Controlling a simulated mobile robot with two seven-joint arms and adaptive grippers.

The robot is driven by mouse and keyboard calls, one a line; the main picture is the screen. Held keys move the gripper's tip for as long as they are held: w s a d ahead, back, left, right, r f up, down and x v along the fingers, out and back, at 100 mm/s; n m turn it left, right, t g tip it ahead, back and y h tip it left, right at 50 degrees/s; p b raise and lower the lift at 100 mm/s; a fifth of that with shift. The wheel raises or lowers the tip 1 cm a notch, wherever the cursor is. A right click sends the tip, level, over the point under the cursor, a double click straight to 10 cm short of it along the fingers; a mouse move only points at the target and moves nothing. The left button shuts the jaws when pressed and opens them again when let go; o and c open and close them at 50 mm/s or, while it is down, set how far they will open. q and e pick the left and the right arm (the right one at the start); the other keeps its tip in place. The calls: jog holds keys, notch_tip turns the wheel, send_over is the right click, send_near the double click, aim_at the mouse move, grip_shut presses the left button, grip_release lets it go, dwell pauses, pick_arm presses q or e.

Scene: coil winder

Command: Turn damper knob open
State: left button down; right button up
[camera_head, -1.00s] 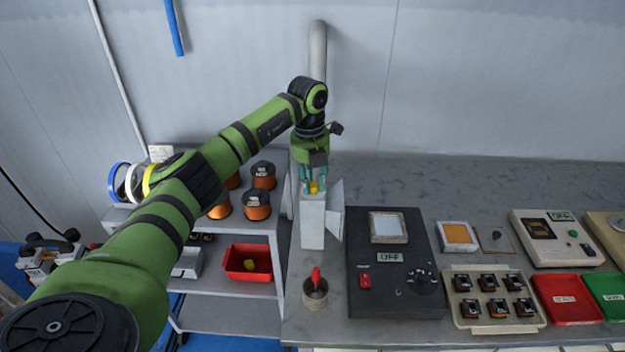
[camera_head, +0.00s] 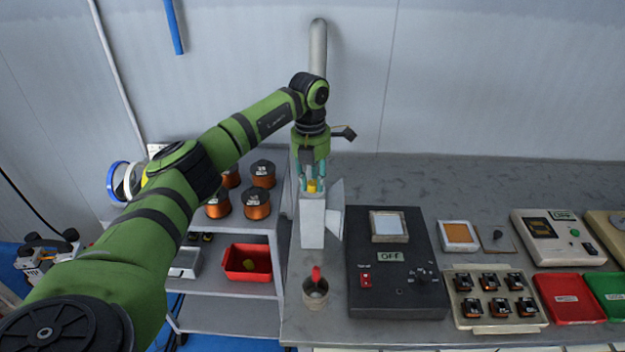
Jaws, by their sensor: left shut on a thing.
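A yellow damper knob (camera_head: 311,186) sits on top of a pale grey box-shaped duct (camera_head: 312,222) at the left end of the bench. My left gripper (camera_head: 312,183) points down from above, with its teal fingers on both sides of the knob, shut on it. The fingers partly hide the knob, so its exact angle is hard to tell. A flared pale hood stands on the duct's right side. My right gripper is not in view.
A black box with an OFF label (camera_head: 390,257) stands right of the duct. A small cup with a red-handled tool (camera_head: 315,291) is in front. A shelf with copper spools (camera_head: 257,204) and a red bin (camera_head: 247,262) is at left. A grey pipe (camera_head: 318,50) runs up the wall behind.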

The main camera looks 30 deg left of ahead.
aim_at(313, 181)
pick_arm(q)
jog(key=m, duration=0.6)
jog(key=shift+m+b, duration=0.3)
jog(key=m, duration=0.6)
jog(key=shift+g, duration=0.3)
jog(key=c, duration=1)
grip_release()
jog(key=shift+r, duration=0.15)
jog(key=r, duration=1.1)
jog(key=shift+w+a+r, duration=0.1)
jog(key=shift+w+r, duration=0.15)
jog(key=shift+r, duration=0.1)
